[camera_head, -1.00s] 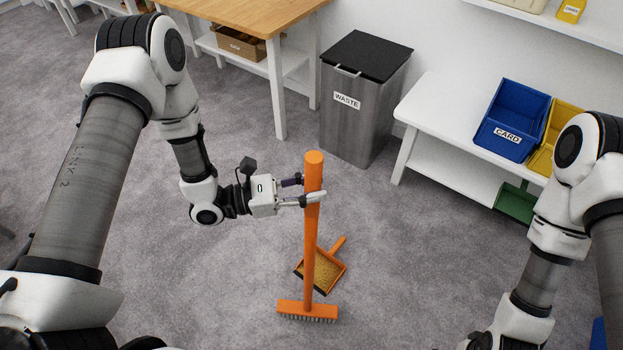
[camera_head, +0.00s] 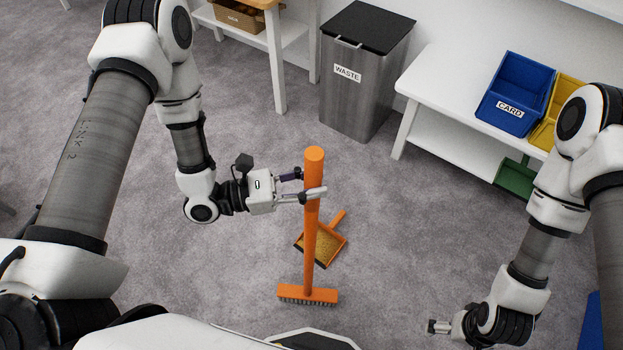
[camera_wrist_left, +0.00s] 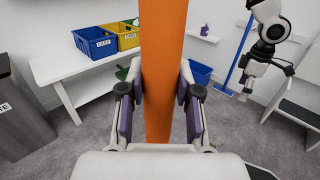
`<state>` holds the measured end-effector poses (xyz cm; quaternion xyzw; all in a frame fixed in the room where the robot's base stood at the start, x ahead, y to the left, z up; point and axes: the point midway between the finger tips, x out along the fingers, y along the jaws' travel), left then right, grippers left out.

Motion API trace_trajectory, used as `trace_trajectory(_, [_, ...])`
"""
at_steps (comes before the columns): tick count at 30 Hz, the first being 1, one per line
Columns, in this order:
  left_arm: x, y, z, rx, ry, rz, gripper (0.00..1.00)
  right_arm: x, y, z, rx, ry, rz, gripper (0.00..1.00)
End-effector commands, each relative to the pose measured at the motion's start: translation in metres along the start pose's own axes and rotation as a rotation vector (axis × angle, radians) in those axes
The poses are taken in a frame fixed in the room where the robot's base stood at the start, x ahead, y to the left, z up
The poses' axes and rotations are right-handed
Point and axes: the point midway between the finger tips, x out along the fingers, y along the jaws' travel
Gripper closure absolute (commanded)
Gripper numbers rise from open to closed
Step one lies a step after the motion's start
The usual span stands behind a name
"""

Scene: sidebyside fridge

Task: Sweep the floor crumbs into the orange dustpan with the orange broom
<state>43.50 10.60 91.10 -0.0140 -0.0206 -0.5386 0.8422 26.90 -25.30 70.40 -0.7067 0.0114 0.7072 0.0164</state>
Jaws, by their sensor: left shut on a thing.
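The orange broom (camera_head: 311,235) stands nearly upright on the grey floor, its bristled head (camera_head: 308,296) at the bottom. My left gripper (camera_head: 314,187) is shut on the upper handle. In the left wrist view the orange handle (camera_wrist_left: 161,75) runs between both fingers (camera_wrist_left: 158,92). The orange dustpan (camera_head: 339,251) lies on the floor just behind the broom, partly hidden by the handle. Speckled yellow-brown matter covers its inside. I cannot make out loose crumbs on the open floor. My right gripper (camera_head: 438,327) is low at the right, away from the broom; its finger gap is unclear.
A grey waste bin (camera_head: 355,105) stands at the back. A white bench (camera_head: 440,110) with a blue card bin (camera_head: 515,95) and a yellow bin (camera_head: 562,105) is at the right. A wooden-topped table (camera_head: 273,50) is at the back left. Floor around the broom looks clear.

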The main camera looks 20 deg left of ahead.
Motion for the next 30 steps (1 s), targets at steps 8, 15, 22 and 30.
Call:
trace_trajectory(8, [0.000,0.000,-0.009,0.001,-0.001,0.000,1.00,0.006,0.000,0.000,0.000,0.000,0.000,0.00])
trace_trajectory(15, [-0.001,0.000,-0.015,0.001,-0.001,0.000,1.00,0.011,0.000,0.000,0.000,0.000,0.000,0.00])
trace_trajectory(22, [-0.001,0.000,-0.019,0.001,-0.001,0.000,1.00,0.013,0.000,0.000,0.000,0.000,0.000,0.00])
trace_trajectory(30, [0.006,0.015,-0.020,0.006,-0.002,-0.001,1.00,0.013,0.000,0.000,0.000,0.000,0.000,0.00])
